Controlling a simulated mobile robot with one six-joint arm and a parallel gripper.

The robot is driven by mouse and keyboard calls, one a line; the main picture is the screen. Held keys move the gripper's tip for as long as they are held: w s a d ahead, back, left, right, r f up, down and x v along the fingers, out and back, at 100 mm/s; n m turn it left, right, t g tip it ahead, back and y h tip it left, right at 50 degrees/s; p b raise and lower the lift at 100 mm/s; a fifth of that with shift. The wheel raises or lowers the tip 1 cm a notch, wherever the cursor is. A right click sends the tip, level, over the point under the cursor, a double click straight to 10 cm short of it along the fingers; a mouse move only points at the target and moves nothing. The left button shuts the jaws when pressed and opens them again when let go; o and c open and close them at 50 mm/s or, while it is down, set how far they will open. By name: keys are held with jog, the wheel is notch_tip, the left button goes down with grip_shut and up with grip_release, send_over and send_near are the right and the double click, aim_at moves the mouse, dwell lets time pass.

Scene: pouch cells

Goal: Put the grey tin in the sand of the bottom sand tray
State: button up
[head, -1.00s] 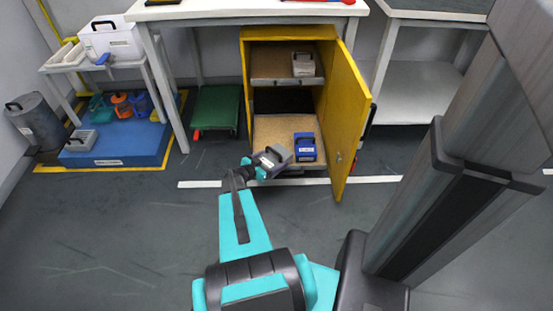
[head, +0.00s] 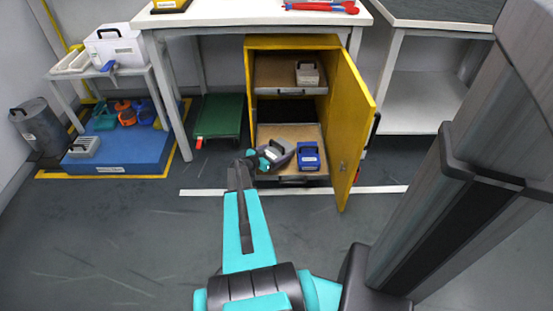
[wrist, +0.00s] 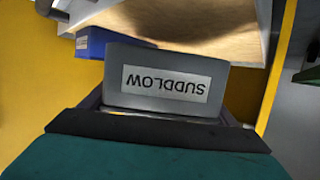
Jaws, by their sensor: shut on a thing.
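The grey tin (head: 284,149) is held in my gripper (head: 268,156) at the left front part of the bottom sand tray (head: 318,135) in the yellow cabinet. It looks tilted in the head view; I cannot tell whether it touches the sand. In the wrist view the grey tin (wrist: 165,84) fills the middle, with an upside-down label reading SUDDLOW. My gripper is shut on it; its fingertips are mostly hidden behind the tin. A blue tin (head: 308,157) stands on the sand just right of the grey tin, and it also shows in the wrist view (wrist: 88,43).
The upper tray (head: 275,75) holds a light grey tin (head: 307,73). The yellow cabinet door (head: 350,130) stands open on the right. The cabinet's left wall (head: 250,100) is close to my gripper. Sand behind the two tins is clear.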

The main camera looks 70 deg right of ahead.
aim_at(277, 152)
jog(key=shift+w+d, duration=0.3)
jog(key=shift+d, duration=0.55)
jog(key=shift+w+d, duration=0.25)
jog(key=shift+d, duration=0.6)
jog(key=shift+f, duration=0.1)
jog(key=shift+f+b, duration=0.8)
jog(key=shift+f, duration=0.85)
jog(key=o, duration=2.1)
jog(key=shift+a+f, duration=0.1)
jog(key=shift+f, duration=0.05)
